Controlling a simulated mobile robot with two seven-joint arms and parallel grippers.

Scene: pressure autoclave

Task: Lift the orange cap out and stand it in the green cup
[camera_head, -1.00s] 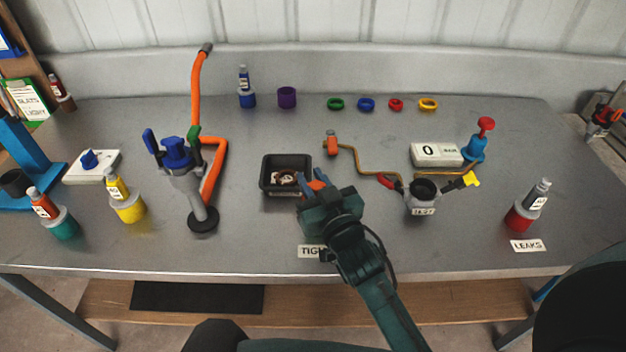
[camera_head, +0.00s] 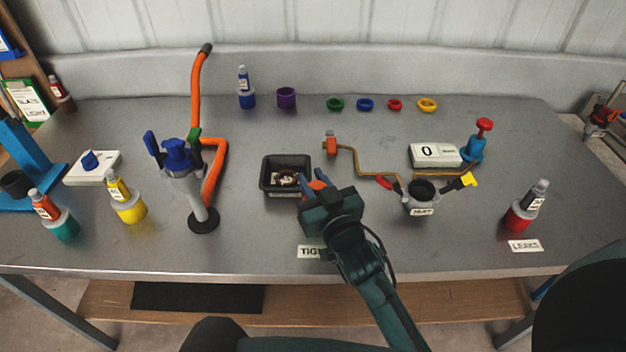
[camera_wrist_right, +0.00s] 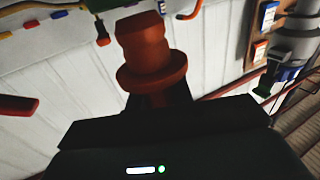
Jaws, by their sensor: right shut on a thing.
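My right gripper (camera_head: 319,186) is at the right edge of a black tray. In the right wrist view it is shut on the orange cap (camera_wrist_right: 148,55), a rounded orange-red piece with a wide flange. In the head view only a little orange (camera_head: 318,184) shows at the fingers. A low green ring-like cup (camera_head: 335,104) stands at the back of the table, in a row of coloured ones, well away from the gripper. I cannot tell for sure that it is the green cup. My left gripper is not in view.
The black tray (camera_head: 265,172) holds a small brown and white round item. A grey stand with a blue valve (camera_head: 176,158) and an orange pipe is left. A grey pot (camera_head: 410,202), a gauge box (camera_head: 436,155) and a bent brass pipe are right.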

